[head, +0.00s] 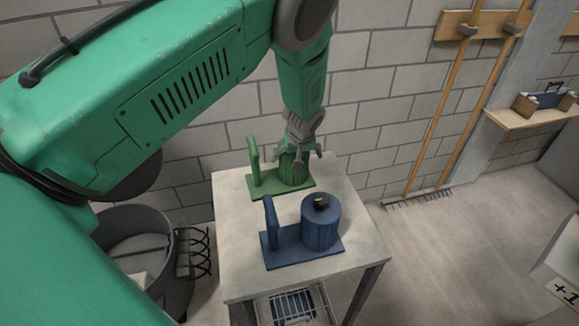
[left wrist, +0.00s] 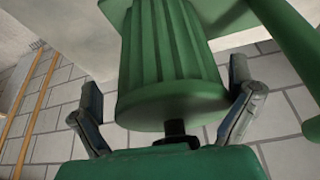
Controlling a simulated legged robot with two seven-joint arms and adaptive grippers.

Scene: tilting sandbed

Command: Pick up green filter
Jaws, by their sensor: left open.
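The green filter (head: 293,171) is a ribbed cylinder on a green base plate with an upright post, at the back of the table. In the left wrist view the filter (left wrist: 172,60) fills the middle, with a dark stub at its end facing the camera. My left gripper (head: 301,156) is over the filter from above. Its fingers are open on either side of the filter, with gaps visible in the left wrist view (left wrist: 168,112). My right gripper is not in view.
A blue filter (head: 321,228) on a blue base with a post stands nearer on the same table (head: 235,276). A grey bin (head: 140,232) stands left of the table. Rakes (head: 440,110) lean on the block wall. A wooden shelf (head: 535,116) is at the right.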

